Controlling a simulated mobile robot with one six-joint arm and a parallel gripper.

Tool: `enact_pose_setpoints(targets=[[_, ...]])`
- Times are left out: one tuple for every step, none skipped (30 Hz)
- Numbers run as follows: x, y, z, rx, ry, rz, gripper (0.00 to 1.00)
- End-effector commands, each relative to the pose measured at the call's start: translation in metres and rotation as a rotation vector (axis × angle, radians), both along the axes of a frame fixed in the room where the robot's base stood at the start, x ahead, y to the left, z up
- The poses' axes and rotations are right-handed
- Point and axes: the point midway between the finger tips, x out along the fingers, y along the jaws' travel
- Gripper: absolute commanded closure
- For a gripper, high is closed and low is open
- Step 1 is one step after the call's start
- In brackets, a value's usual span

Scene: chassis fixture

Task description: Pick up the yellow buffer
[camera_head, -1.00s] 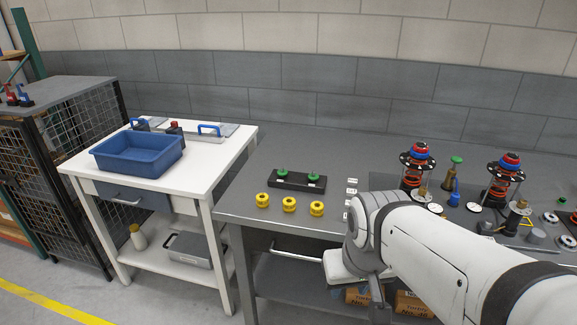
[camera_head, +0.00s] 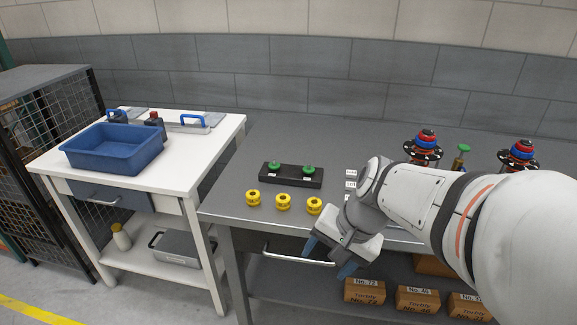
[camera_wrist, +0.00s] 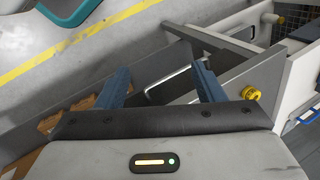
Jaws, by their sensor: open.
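Three yellow buffers stand in a row near the front edge of the grey workbench (camera_head: 225,205): a left one (camera_head: 253,198), a middle one (camera_head: 283,202) and a right one (camera_head: 314,206). One yellow buffer (camera_wrist: 251,93) shows in the wrist view, right of the fingers; I cannot tell which of the three it is. My gripper (camera_head: 328,262) is open and empty, in front of the bench edge, below and close to the right buffer. Its two blue fingers also show apart in the wrist view (camera_wrist: 163,82), with nothing between them.
A black block with two green-topped parts (camera_head: 291,175) sits behind the buffers. White labels (camera_head: 351,174) lie to its right. A drawer handle (camera_head: 298,258) is near my gripper. A white table with a blue bin (camera_head: 114,150) stands left. Cardboard boxes (camera_head: 417,299) are below.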

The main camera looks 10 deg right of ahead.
Motion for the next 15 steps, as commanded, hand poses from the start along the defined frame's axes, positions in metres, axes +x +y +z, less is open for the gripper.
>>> enact_pose_setpoints(targets=[[0.016,0.002,-0.026,0.118,0.05,-0.161,0.38],[0.027,0.004,-0.032,0.192,0.078,-0.259,0.38],[0.042,0.006,-0.038,0.293,0.115,-0.39,0.38],[0.054,0.005,-0.043,0.369,0.143,-0.485,0.38],[0.066,0.004,-0.047,0.444,0.171,-0.578,0.38],[0.083,0.0,-0.052,0.543,0.207,-0.699,0.38],[0.096,-0.004,-0.055,0.617,0.231,-0.786,0.38],[0.108,-0.009,-0.057,0.688,0.256,-0.868,0.38],[0.123,-0.018,-0.06,0.779,0.287,-0.967,0.38],[0.134,-0.024,-0.062,0.844,0.307,-1.036,0.38],[0.144,-0.032,-0.064,0.905,0.327,-1.099,0.38],[0.155,-0.041,-0.066,0.978,0.35,-1.171,0.38],[0.163,-0.048,-0.067,1.027,0.364,-1.216,0.38],[0.17,-0.054,-0.068,1.07,0.377,-1.257,0.38],[0.176,-0.061,-0.068,1.121,0.39,-1.301,0.38]])
